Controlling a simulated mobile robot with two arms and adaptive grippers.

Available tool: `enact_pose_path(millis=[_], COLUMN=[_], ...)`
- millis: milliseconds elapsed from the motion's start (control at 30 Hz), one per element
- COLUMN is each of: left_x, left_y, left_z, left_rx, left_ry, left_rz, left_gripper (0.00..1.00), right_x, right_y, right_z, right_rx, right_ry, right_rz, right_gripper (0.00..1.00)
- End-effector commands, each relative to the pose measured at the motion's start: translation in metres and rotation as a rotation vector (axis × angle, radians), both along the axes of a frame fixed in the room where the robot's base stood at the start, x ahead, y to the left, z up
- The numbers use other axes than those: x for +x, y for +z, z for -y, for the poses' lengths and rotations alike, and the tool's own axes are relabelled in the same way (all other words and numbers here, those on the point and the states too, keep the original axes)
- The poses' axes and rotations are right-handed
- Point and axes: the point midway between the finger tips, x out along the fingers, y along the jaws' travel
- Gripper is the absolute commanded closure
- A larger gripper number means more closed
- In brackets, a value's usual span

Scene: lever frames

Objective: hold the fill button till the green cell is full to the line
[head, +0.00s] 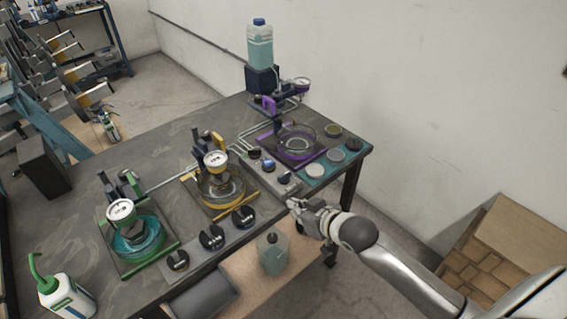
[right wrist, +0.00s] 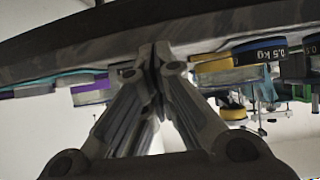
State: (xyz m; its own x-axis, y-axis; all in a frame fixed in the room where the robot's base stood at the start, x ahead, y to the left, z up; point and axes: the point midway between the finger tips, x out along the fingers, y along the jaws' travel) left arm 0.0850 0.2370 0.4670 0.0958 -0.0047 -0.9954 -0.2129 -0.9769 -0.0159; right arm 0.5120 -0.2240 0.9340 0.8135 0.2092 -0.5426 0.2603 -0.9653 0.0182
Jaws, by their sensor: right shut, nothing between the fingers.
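The green cell (head: 158,238) is a round glass vessel with teal liquid, on a green-edged tray at the left of the bench. A gauge (head: 120,211) stands over it and hides part of it. I cannot make out its fill line or level. Black controls line the bench front, one (head: 177,260) beside the green tray; I cannot tell which control is the fill button. My right gripper (head: 292,204) is shut and empty at the bench's front edge, right of the controls and well away from the green cell. Its shut fingers also show in the right wrist view (right wrist: 154,52). My left gripper is out of view.
A yellow-edged tray (head: 248,199) and a purple-edged tray (head: 262,130) hold similar vessels. A bottle of teal liquid (head: 260,52) stands at the back. A white bottle with a green spout (head: 66,297) is at the front left. Several discs lie on a teal mat (head: 357,150) at the right.

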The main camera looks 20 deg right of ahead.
Motion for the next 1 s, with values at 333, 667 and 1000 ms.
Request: enact_pose_path(millis=[333, 667, 1000], left_x=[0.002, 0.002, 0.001], left_y=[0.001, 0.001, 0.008], left_z=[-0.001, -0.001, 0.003], left_rx=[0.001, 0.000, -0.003], left_ry=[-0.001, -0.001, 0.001], left_rz=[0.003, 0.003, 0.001], left_gripper=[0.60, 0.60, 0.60], right_x=[0.063, 0.067, 0.086], right_y=[0.120, 0.129, 0.127], right_z=[0.012, 0.013, 0.007], right_rx=[0.102, 0.115, 0.117], right_ry=[0.081, 0.088, 0.086], right_rz=[0.292, 0.314, 0.314], right_gripper=[1.00, 1.00, 1.00])
